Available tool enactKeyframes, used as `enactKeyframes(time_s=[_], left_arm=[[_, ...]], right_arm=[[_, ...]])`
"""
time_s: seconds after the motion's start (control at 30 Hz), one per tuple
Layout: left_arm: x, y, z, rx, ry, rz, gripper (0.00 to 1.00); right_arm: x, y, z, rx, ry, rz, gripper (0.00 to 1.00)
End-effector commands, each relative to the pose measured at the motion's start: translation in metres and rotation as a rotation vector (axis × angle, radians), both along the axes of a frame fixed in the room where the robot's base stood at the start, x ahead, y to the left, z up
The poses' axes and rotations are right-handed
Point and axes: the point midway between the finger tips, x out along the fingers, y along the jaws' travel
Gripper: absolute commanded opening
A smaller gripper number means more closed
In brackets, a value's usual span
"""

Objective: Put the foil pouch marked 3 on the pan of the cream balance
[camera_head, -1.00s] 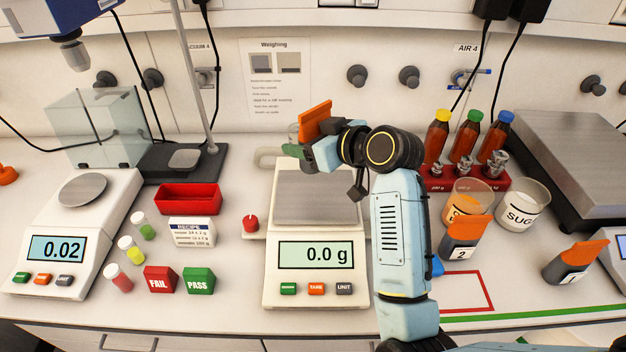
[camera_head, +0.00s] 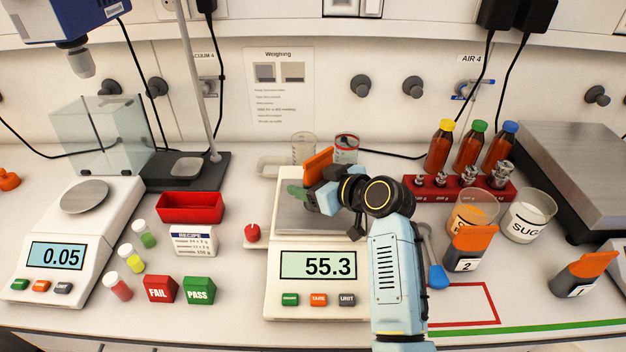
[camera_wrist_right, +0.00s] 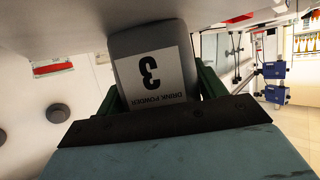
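The foil pouch marked 3 (camera_wrist_right: 150,75) shows in the right wrist view between the green fingers of my right gripper. In the head view its orange top (camera_head: 318,163) rises above the gripper. My right gripper (camera_head: 308,196) is shut on the pouch, over the pan (camera_head: 288,218) of the cream balance (camera_head: 270,290). The balance display reads 55.3. The pouch's lower part is hidden in the head view by the gripper, so the contact line with the pan is not visible. My left gripper is not in view.
Pouches marked 2 (camera_head: 467,250) and 1 (camera_head: 580,275) stand to the right. A red rack of weights (camera_head: 430,192), bottles and sugar beaker (camera_head: 528,215) are behind them. Two glass beakers (camera_head: 346,147) stand behind the balance. A red tray (camera_head: 190,208) is at left.

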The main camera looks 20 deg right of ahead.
Motion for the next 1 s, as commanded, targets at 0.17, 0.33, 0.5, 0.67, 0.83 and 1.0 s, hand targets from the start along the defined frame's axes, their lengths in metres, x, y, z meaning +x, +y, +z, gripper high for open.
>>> enactKeyframes(time_s=[0.17, 0.33, 0.5, 0.67, 0.83, 1.0], left_arm=[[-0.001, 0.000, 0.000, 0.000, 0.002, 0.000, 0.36], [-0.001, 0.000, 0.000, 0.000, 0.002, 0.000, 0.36], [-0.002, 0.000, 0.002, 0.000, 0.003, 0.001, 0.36], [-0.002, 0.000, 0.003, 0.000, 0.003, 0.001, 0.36], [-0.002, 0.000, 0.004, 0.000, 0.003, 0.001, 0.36], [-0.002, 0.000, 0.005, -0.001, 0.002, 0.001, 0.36]], right_arm=[[0.000, 0.000, 0.001, 0.000, -0.001, 0.000, 0.88], [0.000, 0.000, 0.001, 0.000, -0.001, -0.001, 0.88], [-0.003, -0.002, 0.005, -0.001, -0.001, -0.003, 0.88], [-0.021, -0.013, 0.013, -0.004, -0.002, -0.003, 0.88], [-0.050, -0.028, 0.027, -0.006, -0.002, -0.001, 0.88], [-0.076, -0.042, 0.039, -0.005, -0.003, 0.000, 0.88]])
